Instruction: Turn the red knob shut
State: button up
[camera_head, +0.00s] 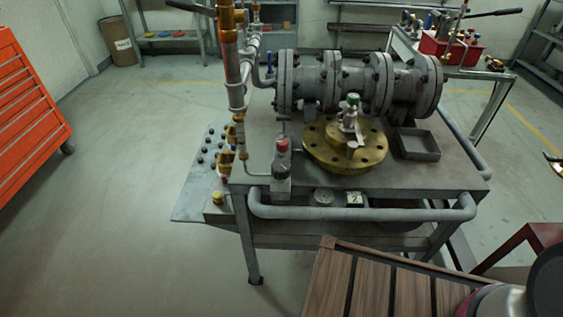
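A small red knob (283,145) sits on top of an upright grey valve block (281,178) at the front left of the metal workbench (455,182). The knob stands just left of a round brass flange (366,153). Its turn position is too small to tell. A smaller red part (225,181) shows lower down at the bench's left side. My gripper is not in view.
A large grey flanged pipe body (330,82) lies across the bench's back, with a vertical copper pipe (231,62) at left. A grey tray (417,144) is at right. A grey rail (360,212) runs along the front. A slatted wooden surface (365,285) stands nearer.

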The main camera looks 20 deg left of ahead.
aim_at(283, 144)
jog(key=i+u, duration=0.1)
jog(key=u, duration=0.3)
jog(key=i+j+u, duration=0.1)
jog(key=u, duration=0.25)
jog(key=i+u, duration=0.1)
jog(key=u, duration=0.3)
